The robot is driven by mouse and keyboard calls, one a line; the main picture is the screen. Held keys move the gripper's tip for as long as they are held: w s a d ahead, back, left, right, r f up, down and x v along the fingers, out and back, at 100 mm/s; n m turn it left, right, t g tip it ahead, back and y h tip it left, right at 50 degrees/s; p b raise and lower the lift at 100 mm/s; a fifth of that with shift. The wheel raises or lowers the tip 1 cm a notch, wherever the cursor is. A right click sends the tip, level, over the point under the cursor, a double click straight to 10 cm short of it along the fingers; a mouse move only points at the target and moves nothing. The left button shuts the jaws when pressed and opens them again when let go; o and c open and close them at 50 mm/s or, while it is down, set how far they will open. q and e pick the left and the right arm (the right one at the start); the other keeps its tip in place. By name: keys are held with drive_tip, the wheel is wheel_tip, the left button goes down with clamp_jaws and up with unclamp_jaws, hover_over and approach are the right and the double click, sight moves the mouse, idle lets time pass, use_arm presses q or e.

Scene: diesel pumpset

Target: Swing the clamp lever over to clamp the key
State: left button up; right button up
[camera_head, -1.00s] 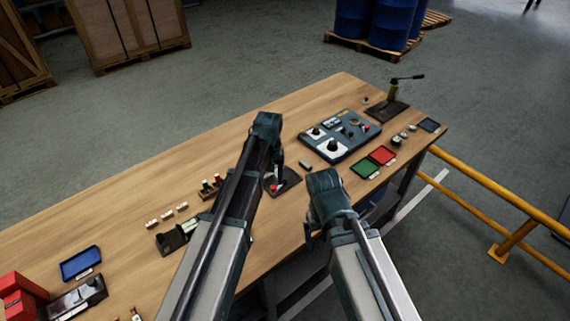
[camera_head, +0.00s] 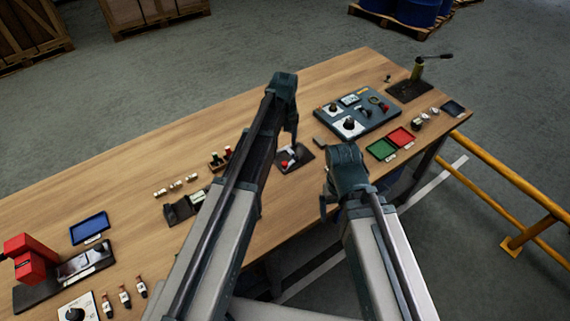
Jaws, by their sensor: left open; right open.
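A small dark plate (camera_head: 304,160) with a red-tipped part (camera_head: 285,163) lies near the middle of the table. It may be the clamp with its lever, but it is too small to be sure, and no key can be made out. My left gripper (camera_head: 293,138) points down just above this plate and is open; its arm hides part of the area to the left. Contact cannot be made out. My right gripper (camera_head: 324,206) is open and empty at the table's front edge, right of and nearer than the plate.
A grey control panel (camera_head: 357,112), a green tray (camera_head: 381,149) and a red tray (camera_head: 401,137) lie to the right. A black fixture (camera_head: 180,211) and a blue tray (camera_head: 90,228) lie left. The table's back left is clear. A yellow rail (camera_head: 510,177) runs along the right.

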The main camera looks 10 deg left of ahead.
sight(285, 163)
use_arm(q)
wheel_tip(285, 163, down, 11)
drive_tip(key=b, duration=0.9)
drive_tip(key=shift+r+b, duration=0.1)
drive_tip(key=shift+b, duration=0.3)
clamp_jaws()
idle(0.6)
